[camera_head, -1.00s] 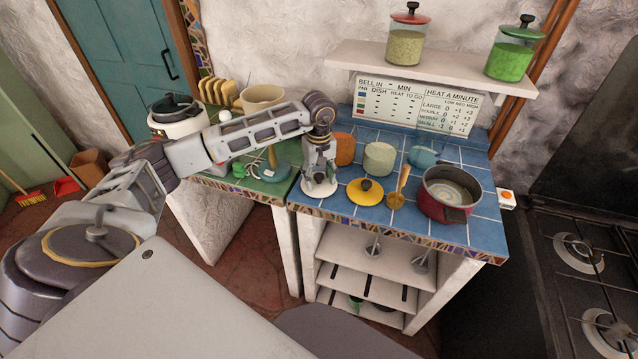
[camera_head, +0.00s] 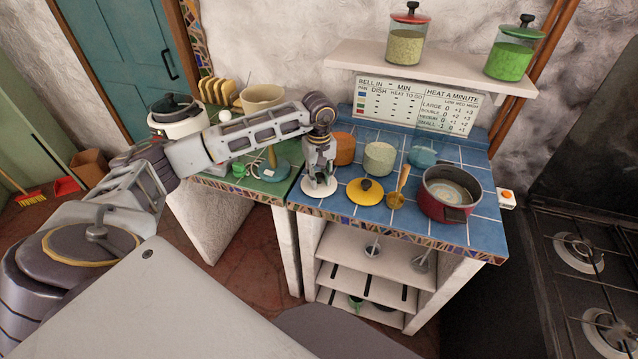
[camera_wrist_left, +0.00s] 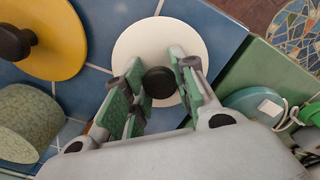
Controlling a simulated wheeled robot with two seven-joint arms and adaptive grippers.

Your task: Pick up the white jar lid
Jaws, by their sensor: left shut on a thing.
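The white jar lid (camera_head: 321,192) lies flat on the blue tiled counter near its left front corner. In the left wrist view the lid (camera_wrist_left: 140,45) is a white disc with a black knob (camera_wrist_left: 160,82). My left gripper (camera_head: 318,180) points down over the lid. In the left wrist view its green-padded fingers (camera_wrist_left: 157,84) stand on both sides of the knob, shut on it. Part of the lid is hidden behind the fingers. My right gripper is not in view.
A yellow lid (camera_head: 365,191) with a dark knob lies just right of the white lid. An orange jar (camera_head: 344,149), a pale green jar (camera_head: 380,158), a wooden spoon (camera_head: 398,188) and a red pot (camera_head: 446,197) stand nearby. The green counter (camera_head: 257,185) adjoins on the left.

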